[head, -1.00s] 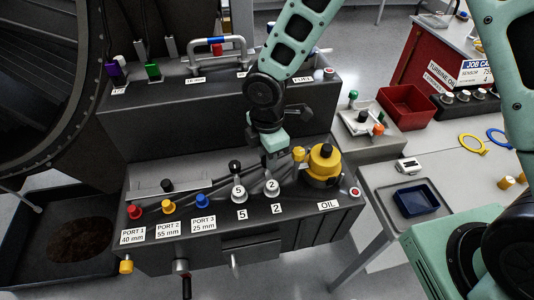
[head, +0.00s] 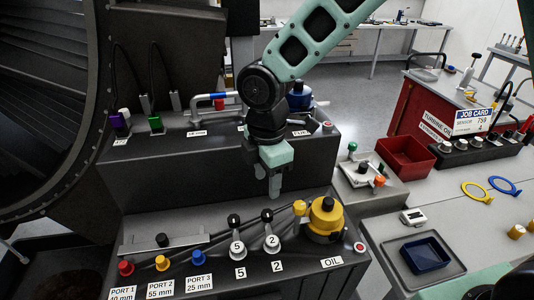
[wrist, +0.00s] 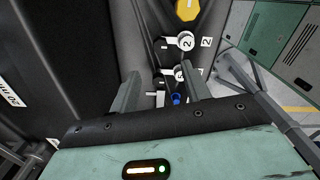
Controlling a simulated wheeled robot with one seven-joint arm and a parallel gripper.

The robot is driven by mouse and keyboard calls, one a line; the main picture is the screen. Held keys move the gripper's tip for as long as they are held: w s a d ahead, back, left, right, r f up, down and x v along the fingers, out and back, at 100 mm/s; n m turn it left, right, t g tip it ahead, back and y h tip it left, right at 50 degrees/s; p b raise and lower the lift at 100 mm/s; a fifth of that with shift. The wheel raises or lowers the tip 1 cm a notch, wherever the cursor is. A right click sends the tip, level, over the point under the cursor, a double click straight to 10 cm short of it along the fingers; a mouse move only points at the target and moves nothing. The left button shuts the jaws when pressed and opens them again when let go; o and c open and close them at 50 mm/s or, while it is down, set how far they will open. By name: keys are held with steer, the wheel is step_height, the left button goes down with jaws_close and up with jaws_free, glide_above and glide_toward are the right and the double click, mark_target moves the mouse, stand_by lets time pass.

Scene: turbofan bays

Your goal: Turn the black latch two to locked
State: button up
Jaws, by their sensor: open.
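Latch two (head: 271,242) is a round white disc marked 2 with a black-knobbed lever (head: 267,216) pointing up and slightly left in the head view. It stands on the sloping grey panel, above a "2" label. In the wrist view its white disc (wrist: 185,42) shows beyond the fingers, near the top. My gripper (head: 274,194) hangs just above the lever, pointing down, apart from it as far as I can tell. In the wrist view my gripper (wrist: 162,92) is open, its two fingers spread with nothing clearly held between them.
Latch five (head: 237,247) stands close on the left with its lever up. A yellow-capped oil unit (head: 325,219) is close on the right. Red (head: 126,268), yellow (head: 162,262) and blue (head: 199,257) port knobs line the panel's left. The raised step stands behind my gripper.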

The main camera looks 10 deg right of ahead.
step_height(320, 180, up, 7)
steer(key=shift+b, duration=0.35)
steer(key=shift+r, duration=0.1)
steer(key=s+d+f+m+b, duration=0.2)
steer(key=s+m, duration=0.4)
steer(key=s, duration=0.3)
steer(key=s+d+f+m+b, duration=0.3)
steer(key=s+f+m, duration=0.3)
steer(key=s, duration=0.4)
steer(key=shift+s+d+f+m+y+b, duration=0.15)
steer(key=shift+s+f+m+y+b, duration=0.15)
steer(key=shift+m+b, duration=0.35)
